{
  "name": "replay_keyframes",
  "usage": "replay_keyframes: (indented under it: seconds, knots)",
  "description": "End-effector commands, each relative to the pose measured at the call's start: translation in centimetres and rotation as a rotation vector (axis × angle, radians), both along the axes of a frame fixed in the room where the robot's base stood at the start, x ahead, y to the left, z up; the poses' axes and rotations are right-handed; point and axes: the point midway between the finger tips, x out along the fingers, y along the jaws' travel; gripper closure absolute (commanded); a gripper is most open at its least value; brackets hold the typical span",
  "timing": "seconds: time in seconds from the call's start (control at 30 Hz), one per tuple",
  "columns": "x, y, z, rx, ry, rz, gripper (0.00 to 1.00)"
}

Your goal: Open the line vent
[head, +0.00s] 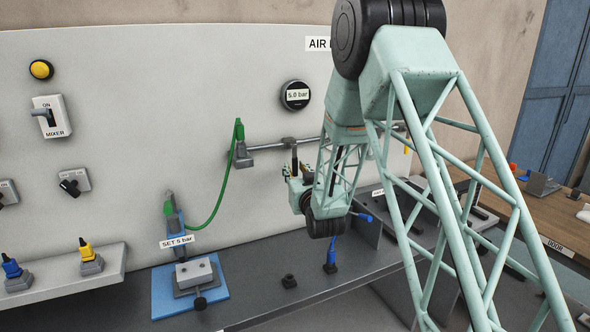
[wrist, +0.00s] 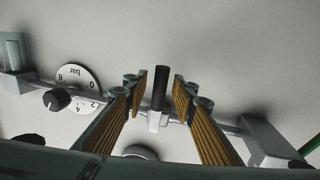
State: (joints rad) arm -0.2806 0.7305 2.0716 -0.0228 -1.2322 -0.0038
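A small valve with a black handle (wrist: 159,88) and a pale metal body (wrist: 155,121) sits on the wall pipe in the wrist view. No label on it is readable, so I cannot confirm it is the line vent. My gripper (wrist: 160,80) is open, with one ribbed finger on each side of the handle. A gap shows on both sides of the handle. In the head view my gripper (head: 292,172) is at the pipe, below the round 5.0 bar gauge (head: 296,95), partly hidden by my arm.
The pipe (head: 270,145) runs along the white panel. A green hose (head: 222,190) hangs left of my gripper. In the wrist view a black knob (wrist: 56,99) and a dial (wrist: 78,84) are on the left. A blue-based fixture (head: 195,275) stands on the bench below.

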Motion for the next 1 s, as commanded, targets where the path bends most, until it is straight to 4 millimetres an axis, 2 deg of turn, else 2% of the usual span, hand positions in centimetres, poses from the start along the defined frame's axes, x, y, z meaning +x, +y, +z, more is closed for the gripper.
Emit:
replay_keyframes:
  seconds: [0.4, 0.7, 1.0]
  knots:
    - [0.39, 0.13, -0.04, 0.0, 0.001, 0.0, 0.75]
    - [0.38, 0.12, -0.04, 0.0, 0.001, 0.0, 1.0]
    - [0.39, 0.11, -0.08, -0.004, -0.001, 0.0, 1.0]
